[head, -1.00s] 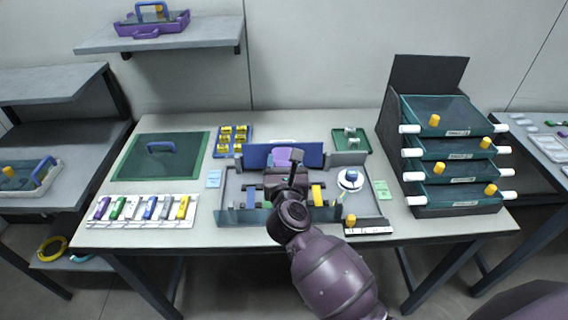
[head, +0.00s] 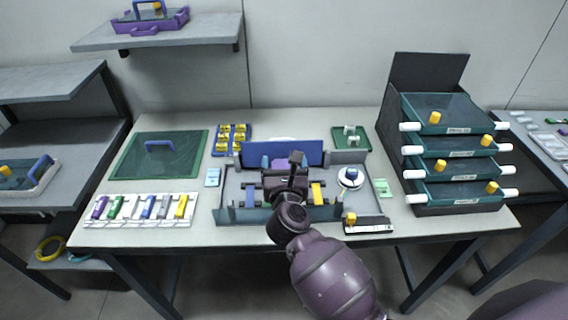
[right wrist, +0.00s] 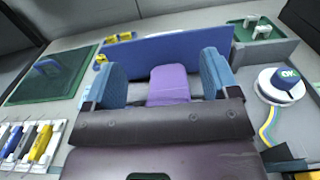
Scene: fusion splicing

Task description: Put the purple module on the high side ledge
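A purple case (head: 128,25) with a blue handle stands on the high side ledge (head: 200,34) on the wall at upper left. A purple block (right wrist: 168,84) lies in the work fixture on the table. It also shows partly in the head view (head: 279,161), just behind my right gripper. My right gripper (right wrist: 163,73) is over the fixture with its two blue-padded fingers wide apart. The purple block shows between them, with gaps at both sides. Whether it is under or beyond the fingertips is hard to tell. My left gripper is out of view.
A blue panel (head: 313,152) stands behind the fixture. A rack of coloured pieces (head: 122,222) and a green mat (head: 135,168) lie to the left. A stepped drawer unit (head: 449,147) stands at right. Lower shelves (head: 50,80) are at far left.

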